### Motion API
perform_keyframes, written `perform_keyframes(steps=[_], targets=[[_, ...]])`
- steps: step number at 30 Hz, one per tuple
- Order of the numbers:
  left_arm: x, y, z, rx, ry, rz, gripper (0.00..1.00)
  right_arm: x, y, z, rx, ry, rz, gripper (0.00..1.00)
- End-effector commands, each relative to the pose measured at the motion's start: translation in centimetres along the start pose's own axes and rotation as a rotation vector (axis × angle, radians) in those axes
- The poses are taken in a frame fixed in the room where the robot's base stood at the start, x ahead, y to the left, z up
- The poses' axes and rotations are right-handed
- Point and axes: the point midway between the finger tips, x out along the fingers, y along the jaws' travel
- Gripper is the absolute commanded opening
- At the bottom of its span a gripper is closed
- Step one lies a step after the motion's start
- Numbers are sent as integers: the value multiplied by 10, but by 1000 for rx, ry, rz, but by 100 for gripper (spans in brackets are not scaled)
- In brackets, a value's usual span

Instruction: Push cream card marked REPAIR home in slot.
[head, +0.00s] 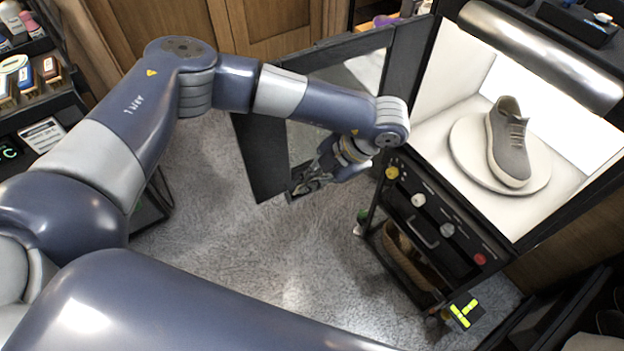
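I cannot pick out a cream card marked REPAIR or its slot in the head view. A small pale card with dark print (42,134) shows on the dark rack at the left, but its words are too small to read. My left gripper (306,184) is at the lower edge of the open dark door panel (262,160) of the light cabinet. Its fingers overlap the panel in the picture, and I cannot tell whether they touch it or are closed. My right gripper is out of view.
A grey sneaker (508,145) stands on a round white turntable (467,160) inside the lit cabinet. Knobs and a red button (480,259) line its front. A basket (405,252) sits below. Bottles and brushes fill the left rack (40,103). Grey floor (230,240) is open between.

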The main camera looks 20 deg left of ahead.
Motion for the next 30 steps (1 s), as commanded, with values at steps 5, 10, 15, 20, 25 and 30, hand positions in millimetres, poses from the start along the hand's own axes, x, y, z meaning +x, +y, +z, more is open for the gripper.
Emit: perform_keyframes(steps=[5,10,15,20,25,30], targets=[[0,0,0,0,0,0,0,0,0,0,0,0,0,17],[0,0,0,0,0,0,0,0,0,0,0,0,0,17],[0,0,0,0,1,0,0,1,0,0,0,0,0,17],[1,1,0,0,0,1,0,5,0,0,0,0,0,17],[0,2,-1,0,0,1,0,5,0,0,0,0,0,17],[0,2,-1,0,1,1,0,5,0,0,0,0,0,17]])
